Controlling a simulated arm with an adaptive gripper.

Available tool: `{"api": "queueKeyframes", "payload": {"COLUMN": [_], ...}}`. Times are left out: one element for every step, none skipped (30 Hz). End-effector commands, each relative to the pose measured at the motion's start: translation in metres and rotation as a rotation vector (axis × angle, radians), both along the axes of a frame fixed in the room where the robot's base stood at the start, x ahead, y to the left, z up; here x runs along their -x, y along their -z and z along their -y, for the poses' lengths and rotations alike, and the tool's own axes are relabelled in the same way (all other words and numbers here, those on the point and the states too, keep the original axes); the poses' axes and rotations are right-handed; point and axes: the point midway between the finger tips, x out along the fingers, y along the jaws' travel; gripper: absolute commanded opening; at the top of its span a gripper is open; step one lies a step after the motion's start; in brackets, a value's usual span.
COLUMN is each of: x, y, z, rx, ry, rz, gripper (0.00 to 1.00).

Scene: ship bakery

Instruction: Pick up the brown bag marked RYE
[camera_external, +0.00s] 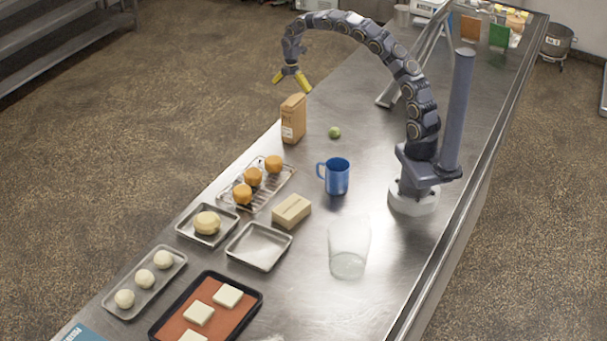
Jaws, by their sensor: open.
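A brown paper bag (293,119) stands upright near the left edge of the steel table, at the far end of the row of trays. It has a pale label low on its front; the lettering is too small to read. My gripper (291,84), with yellow fingers, is open and empty. It hangs in the air just above the top of the bag and appears apart from it. The exact gap in depth is hard to tell from this one view.
A green ball-like item (334,132) and a blue mug (337,177) stand right of the bag. A rack with orange-brown buns (283,183), a tan block (291,210), a clear container (348,249) and several trays lie nearer. Bare steel surrounds the bag's right side.

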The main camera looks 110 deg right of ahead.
Motion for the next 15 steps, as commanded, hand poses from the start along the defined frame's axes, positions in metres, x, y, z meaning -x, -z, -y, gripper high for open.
{"api": "queueKeyframes", "payload": {"x": [0.003,0.003,0.004,0.004,0.004,0.004,0.004,0.004,0.004,0.004,0.005,0.005,0.006,0.006,0.006], "y": [0.004,0.007,0.010,0.012,0.015,0.020,0.023,0.027,0.031,0.034,0.036,0.038,0.041,0.044,0.049], "z": [0.006,0.008,0.009,0.010,0.010,0.010,0.009,0.009,0.009,0.009,0.009,0.009,0.009,0.009,0.008], "rx": [-0.002,-0.003,-0.003,-0.003,-0.004,-0.004,-0.004,-0.005,-0.006,-0.006,-0.006,-0.005,-0.004,-0.004,-0.004], "ry": [-0.012,-0.019,-0.026,-0.028,-0.029,-0.029,-0.029,-0.029,-0.030,-0.029,-0.029,-0.029,-0.028,-0.028,-0.028], "rz": [0.005,0.007,0.009,0.008,0.009,0.009,0.009,0.008,0.007,0.007,0.007,0.008,0.007,0.007,0.008], "gripper": [0.97,0.97,0.97,0.97,0.97,0.97,0.97,0.97,0.97,0.97,0.97,0.97,0.97,0.97,0.97]}}
